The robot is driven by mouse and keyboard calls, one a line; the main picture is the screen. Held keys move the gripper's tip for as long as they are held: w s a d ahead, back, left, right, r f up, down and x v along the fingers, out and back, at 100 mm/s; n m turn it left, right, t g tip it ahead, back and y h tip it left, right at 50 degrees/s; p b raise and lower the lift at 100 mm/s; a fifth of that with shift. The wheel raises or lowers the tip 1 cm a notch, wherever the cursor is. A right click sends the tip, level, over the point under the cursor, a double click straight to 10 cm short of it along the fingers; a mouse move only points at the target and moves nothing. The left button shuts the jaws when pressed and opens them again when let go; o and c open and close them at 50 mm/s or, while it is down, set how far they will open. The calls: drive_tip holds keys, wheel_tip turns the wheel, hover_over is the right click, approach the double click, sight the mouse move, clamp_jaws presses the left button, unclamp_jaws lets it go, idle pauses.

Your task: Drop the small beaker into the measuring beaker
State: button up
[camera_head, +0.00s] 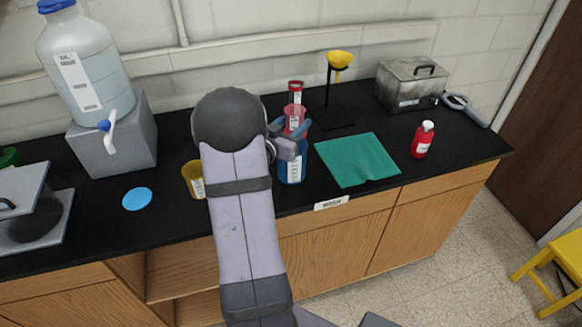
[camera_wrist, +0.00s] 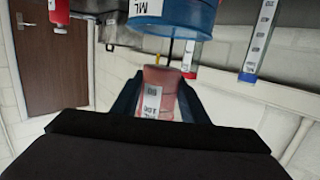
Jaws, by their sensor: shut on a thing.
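My gripper (camera_head: 292,132) is shut on a small pink beaker (camera_head: 295,112), which also shows between the fingers in the wrist view (camera_wrist: 155,102) with a white scale label. In the head view the pink beaker appears above a blue beaker (camera_head: 292,172) on the black counter. The blue beaker also shows at the top of the wrist view (camera_wrist: 190,14), with a white "ML" label. My gripper hides part of the blue beaker's top in the head view. I cannot tell whether the two beakers touch.
A red-marked cylinder (camera_head: 296,88) stands just behind. A yellow beaker (camera_head: 191,177) and blue disc (camera_head: 137,199) are left. A green mat (camera_head: 357,160), red bottle (camera_head: 422,140), yellow funnel on a stand (camera_head: 340,60) and metal box (camera_head: 410,85) are right. A water jug (camera_head: 90,75) stands far left.

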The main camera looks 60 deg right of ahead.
drive_tip(key=shift+f, duration=0.6)
drive_tip(key=o, duration=1.2)
drive_tip(key=shift+a+b, duration=0.55)
drive_tip(key=shift+a, duration=0.05)
drive_tip(key=shift+a+r+b, duration=0.2)
drive_tip(key=shift+a+b, duration=0.1)
drive_tip(key=shift+a, duration=0.7)
drive_tip(key=shift+a+r+b, duration=0.15)
drive_tip(key=shift+a+b, duration=0.2)
drive_tip(key=shift+a, duration=0.7)
drive_tip(key=shift+a+r+b, duration=0.2)
drive_tip(key=shift+a+b, duration=0.1)
drive_tip(key=shift+a, duration=0.7)
drive_tip(key=shift+w, duration=0.1)
